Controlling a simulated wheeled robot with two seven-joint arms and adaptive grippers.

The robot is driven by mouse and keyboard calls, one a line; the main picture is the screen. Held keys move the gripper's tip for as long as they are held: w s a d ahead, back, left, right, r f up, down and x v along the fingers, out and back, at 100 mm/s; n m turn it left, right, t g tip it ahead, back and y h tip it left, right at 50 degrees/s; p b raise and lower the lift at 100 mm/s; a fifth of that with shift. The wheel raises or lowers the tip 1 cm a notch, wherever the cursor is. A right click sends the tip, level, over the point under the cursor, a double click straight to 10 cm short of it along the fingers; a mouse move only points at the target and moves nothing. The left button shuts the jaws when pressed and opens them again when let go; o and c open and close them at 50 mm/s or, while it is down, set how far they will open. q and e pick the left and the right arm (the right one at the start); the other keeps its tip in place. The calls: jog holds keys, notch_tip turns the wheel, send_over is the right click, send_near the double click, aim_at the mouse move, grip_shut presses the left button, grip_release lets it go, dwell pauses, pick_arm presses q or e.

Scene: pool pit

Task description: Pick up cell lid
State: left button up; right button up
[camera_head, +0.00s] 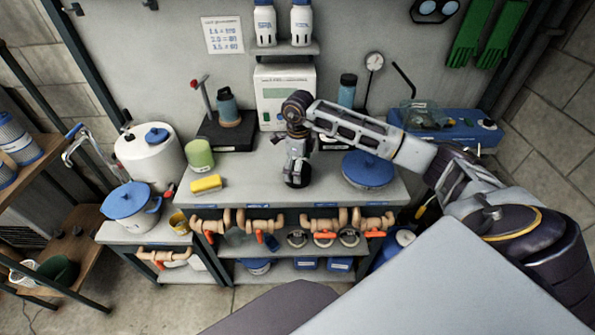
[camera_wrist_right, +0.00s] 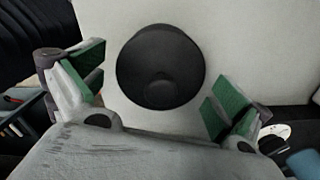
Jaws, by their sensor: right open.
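A black round piece, which looks like the cell lid (camera_head: 297,181), sits on the grey bench top (camera_head: 262,190) near its front edge. In the right wrist view the cell lid (camera_wrist_right: 160,67) is a dark disc with a rounded knob, lying on a pale surface. My right gripper (camera_head: 297,164) points down just above it. In the wrist view the right gripper (camera_wrist_right: 160,82) is open, its green-padded fingers apart on either side of the lid. I cannot tell the exact height gap. The gripper and forearm hide part of the bench behind. My left gripper is not in view.
A blue-lidded pot (camera_head: 367,170) stands right of the lid. A yellow sponge (camera_head: 206,184) and green cup (camera_head: 199,154) stand left. A white device (camera_head: 285,88) stands behind my gripper. Pipe valves (camera_head: 323,225) line the bench front. The bench between sponge and lid is clear.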

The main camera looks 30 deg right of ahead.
jog(key=shift+f, duration=1.1)
jog(key=shift+c, duration=0.3)
jog(key=c, duration=0.9)
